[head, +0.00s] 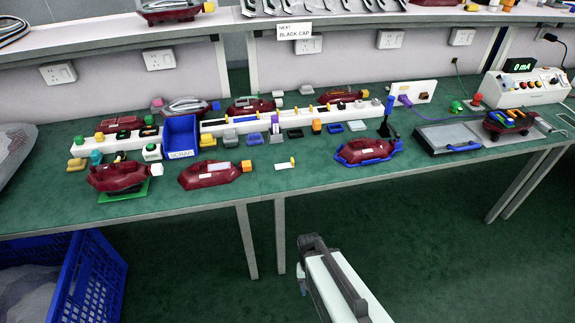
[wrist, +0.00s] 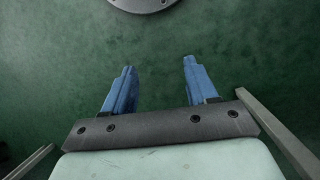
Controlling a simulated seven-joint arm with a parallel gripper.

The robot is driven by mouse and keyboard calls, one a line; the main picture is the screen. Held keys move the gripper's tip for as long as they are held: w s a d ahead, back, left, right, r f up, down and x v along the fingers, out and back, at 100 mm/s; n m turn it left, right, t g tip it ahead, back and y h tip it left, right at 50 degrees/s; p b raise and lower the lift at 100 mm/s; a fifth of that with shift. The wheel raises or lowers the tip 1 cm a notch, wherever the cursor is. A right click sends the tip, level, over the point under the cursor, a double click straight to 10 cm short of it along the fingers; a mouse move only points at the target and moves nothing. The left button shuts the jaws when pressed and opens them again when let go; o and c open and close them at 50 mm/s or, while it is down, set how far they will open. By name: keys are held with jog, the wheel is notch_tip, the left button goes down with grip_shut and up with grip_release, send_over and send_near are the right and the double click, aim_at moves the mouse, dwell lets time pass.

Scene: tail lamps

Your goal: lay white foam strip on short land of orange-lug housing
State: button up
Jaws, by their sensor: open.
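Several dark red lamp housings lie on the green bench. One (head: 208,175) at the front centre has a small orange-red lug at its right end. The short lands are too small to make out. My gripper (wrist: 158,85) is open and empty, its blue fingers apart over green floor. In the head view my arm is in front of the bench, clear of all parts.
A blue bin (head: 181,134) stands mid-bench by a long white parts rail (head: 230,125). A housing (head: 365,150) sits in a blue holder at right. A grey tray (head: 450,136) lies farther right. A blue crate (head: 95,280) is on the floor at left.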

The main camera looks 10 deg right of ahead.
jog(key=w+d+r+m+t, duration=0.1)
jog(key=w+r+m, duration=0.2)
jog(key=w+r, duration=0.7)
jog(key=w+d+r+m+t, duration=0.1)
jog(key=w+r+m, duration=0.3)
jog(key=w+r, duration=0.6)
jog(key=w+d+r+m+t, duration=0.1)
jog(key=w+r+m+t, duration=0.2)
jog(key=w+r, duration=0.7)
notch_tip(320, 180, up, 3)
jog(key=shift+d+f, duration=0.15)
jog(key=w+a+r+m+g, duration=0.1)
jog(key=w+a+r+m, duration=0.2)
jog(key=w+r+m, duration=0.35)
jog(key=n, duration=0.2)
send_over(292, 159)
jog(key=shift+m, duration=0.25)
notch_tip(292, 159, down, 7)
jog(key=shift+w+r, duration=0.1)
jog(key=shift+r, duration=0.05)
jog(key=shift+s+d+f, duration=0.1)
jog(key=shift+s+f, duration=0.05)
jog(key=shift+f, duration=1.2)
jog(key=shift+s+f, duration=0.1)
jog(key=shift+f, duration=1.2)
jog(key=shift+c, duration=0.2)
grip_shut()
